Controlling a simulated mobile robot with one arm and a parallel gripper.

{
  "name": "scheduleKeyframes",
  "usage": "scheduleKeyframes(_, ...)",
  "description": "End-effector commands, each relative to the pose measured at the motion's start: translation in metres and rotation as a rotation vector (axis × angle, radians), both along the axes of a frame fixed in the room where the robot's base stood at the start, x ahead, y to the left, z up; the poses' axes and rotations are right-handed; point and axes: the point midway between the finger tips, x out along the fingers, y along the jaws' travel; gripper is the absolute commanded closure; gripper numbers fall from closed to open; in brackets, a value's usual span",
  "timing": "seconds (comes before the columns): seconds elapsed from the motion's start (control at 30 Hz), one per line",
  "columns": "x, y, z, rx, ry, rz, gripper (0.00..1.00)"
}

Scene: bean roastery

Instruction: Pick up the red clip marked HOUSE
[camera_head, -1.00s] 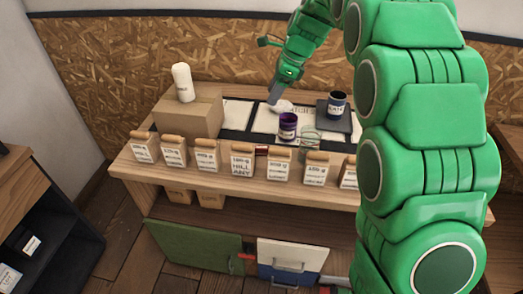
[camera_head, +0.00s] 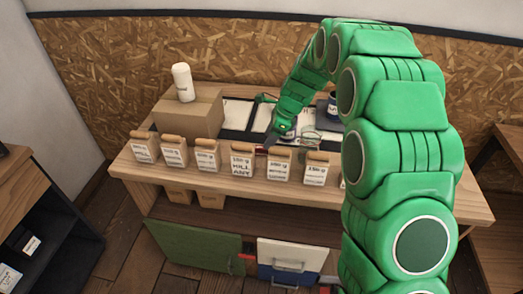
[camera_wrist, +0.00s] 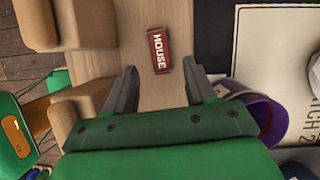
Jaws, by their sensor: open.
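The red clip marked HOUSE (camera_wrist: 159,62) lies flat on the bare wooden tabletop in the wrist view, its white lettering readable. In the head view only a small dark red bit of it (camera_head: 260,149) shows behind the row of bags. My gripper (camera_wrist: 160,70) is open and empty, one finger to either side of the clip's line. The clip appears just past the fingertips and between them; I cannot tell the height gap. In the head view my gripper (camera_head: 270,142) reaches down over the table beside the clip.
Paper bags (camera_head: 242,160) stand along the table's front edge, close to my gripper; two show in the wrist view (camera_wrist: 78,110). A purple cup (camera_wrist: 272,112) is close by the right finger. A cardboard box (camera_head: 189,113) stands at left and a dark mug (camera_head: 333,105) behind.

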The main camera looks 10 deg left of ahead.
Motion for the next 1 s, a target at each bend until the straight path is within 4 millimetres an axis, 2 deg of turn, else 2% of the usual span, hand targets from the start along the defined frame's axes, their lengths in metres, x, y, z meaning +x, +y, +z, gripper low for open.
scheduleKeyframes(0.23,-0.001,0.007,-0.015,0.001,0.002,0.001,0.45)
scheduleKeyframes(0.5,-0.002,0.020,-0.048,0.000,0.001,0.002,0.45)
scheduleKeyframes(0.77,-0.001,0.021,-0.052,0.000,0.000,0.001,0.45)
scheduleKeyframes(0.87,-0.002,0.021,-0.052,0.000,0.000,0.001,0.57)
scheduleKeyframes(1.0,-0.001,0.021,-0.052,0.000,0.000,0.001,0.78)
